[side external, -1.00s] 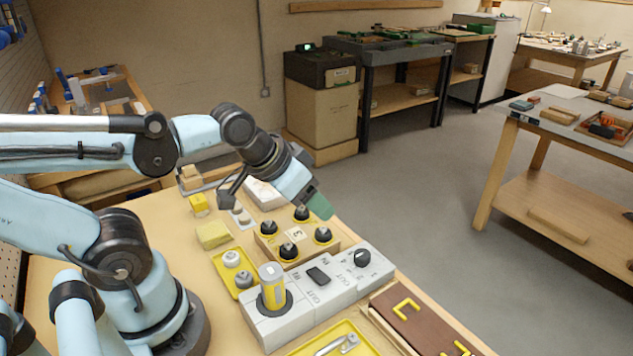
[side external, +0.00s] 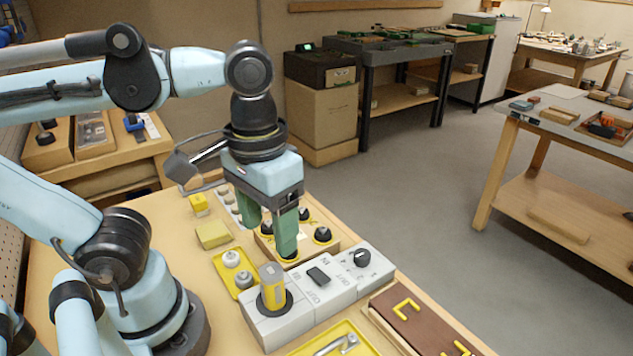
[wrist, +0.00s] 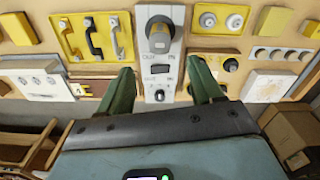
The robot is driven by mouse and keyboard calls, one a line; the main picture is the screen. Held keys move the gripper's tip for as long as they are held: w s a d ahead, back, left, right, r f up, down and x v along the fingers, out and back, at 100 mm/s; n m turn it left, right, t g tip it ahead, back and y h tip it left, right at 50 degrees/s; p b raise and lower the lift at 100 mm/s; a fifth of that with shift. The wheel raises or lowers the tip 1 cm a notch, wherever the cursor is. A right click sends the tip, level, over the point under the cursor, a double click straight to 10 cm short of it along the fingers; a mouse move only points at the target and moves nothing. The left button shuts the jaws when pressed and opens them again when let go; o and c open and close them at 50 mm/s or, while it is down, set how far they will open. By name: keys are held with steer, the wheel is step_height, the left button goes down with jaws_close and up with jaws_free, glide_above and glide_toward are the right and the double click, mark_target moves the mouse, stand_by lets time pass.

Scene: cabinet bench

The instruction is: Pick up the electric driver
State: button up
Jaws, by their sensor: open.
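A short upright yellow cylinder with a grey top (side external: 272,287) stands in a black ring on the grey control unit (side external: 331,292). It may be the electric driver, but I cannot tell for sure. In the wrist view the cylinder (wrist: 159,36) is near the top middle, seen from above. My gripper (side external: 268,236) points down with its green fingers apart and empty. In the side view it appears beyond the cylinder, in front of the block with black knobs. In the wrist view my gripper (wrist: 163,88) has the unit's switch and dial between its fingers, with the cylinder farther up.
The wooden block with black knobs (side external: 330,247) is partly hidden by my fingers. A yellow tray with two round knobs (side external: 222,262) lies left of the unit.

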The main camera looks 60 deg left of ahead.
mark_target(271, 270)
steer(key=shift+s+f, duration=0.15)
steer(key=shift+s, duration=0.05)
steer(key=shift+f, duration=5.8)
jaws_close()
